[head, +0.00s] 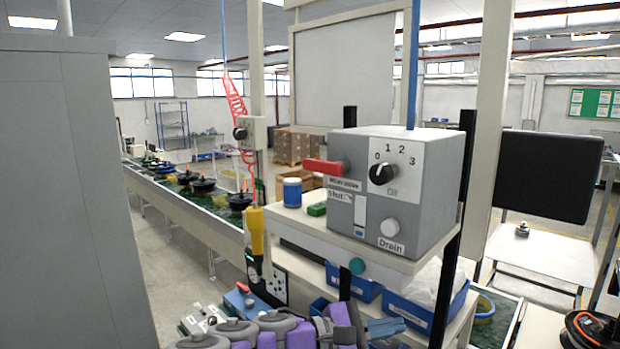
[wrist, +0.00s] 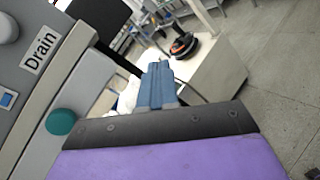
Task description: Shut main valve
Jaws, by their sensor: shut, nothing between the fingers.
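The main valve's red lever (head: 325,168) sticks out to the left from the grey control box (head: 428,205) in the head view. A small label lies under the lever, and a "Shut" label (head: 340,197) is below that. My gripper (head: 385,327) is low in the head view, below and in front of the box, apart from the lever. Its blue fingers (wrist: 157,86) are together and empty in the wrist view. The wrist view shows the "Drain" end of the box (wrist: 38,55) at left; the red lever is not in that view.
The box also has a black dial (head: 382,174) pointing near 0 and a white Drain knob (head: 390,228). A teal button (head: 357,266) sits on the shelf front. A blue can (head: 292,192) and green block (head: 317,209) stand left of the box. Blue bins (head: 425,312) are below.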

